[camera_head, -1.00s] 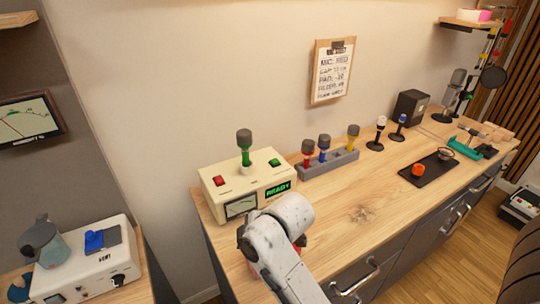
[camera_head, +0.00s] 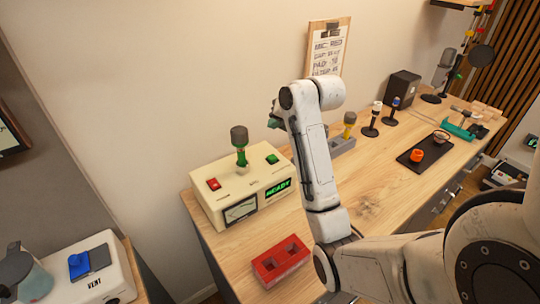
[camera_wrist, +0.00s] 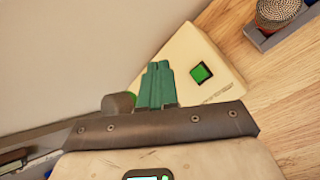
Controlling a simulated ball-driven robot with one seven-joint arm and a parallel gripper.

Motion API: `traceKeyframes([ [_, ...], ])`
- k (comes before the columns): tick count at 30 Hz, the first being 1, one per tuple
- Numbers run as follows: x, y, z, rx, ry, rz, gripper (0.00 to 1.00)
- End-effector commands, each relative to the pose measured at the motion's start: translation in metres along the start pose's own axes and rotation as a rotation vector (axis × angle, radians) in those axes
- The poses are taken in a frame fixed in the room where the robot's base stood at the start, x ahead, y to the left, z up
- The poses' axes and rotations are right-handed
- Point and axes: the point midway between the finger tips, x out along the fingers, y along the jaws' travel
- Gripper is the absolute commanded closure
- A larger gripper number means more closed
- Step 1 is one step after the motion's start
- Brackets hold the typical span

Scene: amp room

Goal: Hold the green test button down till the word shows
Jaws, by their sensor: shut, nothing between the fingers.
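The cream tester box (camera_head: 235,205) stands on the wooden bench, with a green button (camera_head: 272,158) on its top right. Its front display (camera_head: 278,188) is lit green and reads READY. The green button also shows in the wrist view (camera_wrist: 201,73). My gripper (camera_wrist: 158,68) has teal fingers, shut together with nothing between them. In the wrist view they appear just left of the button, without visible contact. In the head view my gripper (camera_head: 274,119) is above the box's back right, partly hidden by my arm.
A green-banded microphone (camera_head: 240,148) stands upright in the box, left of the green button. A red button (camera_head: 213,184) is on the top left. A grey microphone rack (camera_head: 342,145) stands to the right, partly hidden.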

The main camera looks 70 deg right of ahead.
Motion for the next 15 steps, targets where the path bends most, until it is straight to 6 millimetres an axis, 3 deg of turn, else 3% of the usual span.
traceKeyframes([
  [15, 0.012, -0.008, -0.009, 0.003, 0.001, 0.000, 1.00],
])
